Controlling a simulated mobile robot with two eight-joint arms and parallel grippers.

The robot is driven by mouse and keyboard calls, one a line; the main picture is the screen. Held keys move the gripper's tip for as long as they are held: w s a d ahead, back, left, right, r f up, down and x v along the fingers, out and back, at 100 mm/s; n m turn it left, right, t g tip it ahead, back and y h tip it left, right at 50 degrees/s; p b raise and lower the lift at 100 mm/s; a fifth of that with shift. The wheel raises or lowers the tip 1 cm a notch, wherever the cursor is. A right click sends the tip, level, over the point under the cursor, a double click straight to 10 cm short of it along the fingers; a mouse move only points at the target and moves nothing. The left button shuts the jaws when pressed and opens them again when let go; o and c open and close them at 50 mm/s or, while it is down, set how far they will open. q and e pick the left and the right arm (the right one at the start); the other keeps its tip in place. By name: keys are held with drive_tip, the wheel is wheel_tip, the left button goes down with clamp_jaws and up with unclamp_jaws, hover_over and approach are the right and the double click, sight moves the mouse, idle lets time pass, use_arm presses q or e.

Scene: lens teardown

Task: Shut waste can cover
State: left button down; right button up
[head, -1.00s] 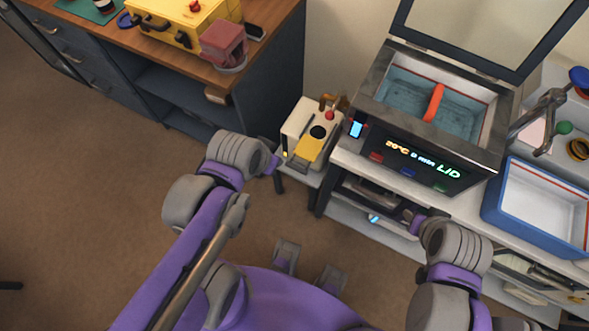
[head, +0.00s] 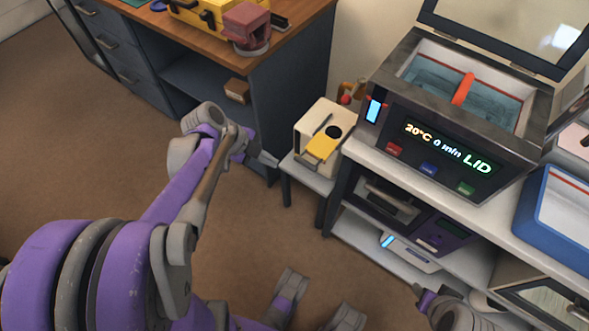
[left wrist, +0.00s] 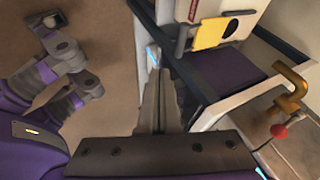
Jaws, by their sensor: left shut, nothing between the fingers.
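I cannot make out a waste can for certain in either view. A cream box (head: 312,122) with a yellow plate (head: 323,143) and a dark round opening stands on a small grey stand. The yellow plate also shows in the left wrist view (left wrist: 211,33). My left gripper (head: 268,159) is shut and empty, just left of the cream box and apart from it. Its closed fingers show in the left wrist view (left wrist: 160,90). My right gripper (head: 418,290) is low at the bottom right; its fingers are too small to read.
A heated bath (head: 440,140) with its lid raised stands on a white shelf unit, right of the cream box. A blue tray (head: 531,213) is at the far right. A wooden-topped cabinet (head: 290,50) stands behind on the left. The brown floor is clear at left.

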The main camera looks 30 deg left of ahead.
sight(320, 151)
use_arm(q)
drive_tip(key=w+d+f+b, duration=0.4)
drive_tip(key=w+f, duration=0.3)
drive_tip(key=f, duration=0.2)
drive_tip(key=shift+w, duration=0.4)
drive_tip(key=shift+f, duration=0.1)
drive_tip(key=w, duration=0.8)
drive_tip(key=shift+w+d+p, duration=0.2)
drive_tip(key=shift+d+p, duration=0.1)
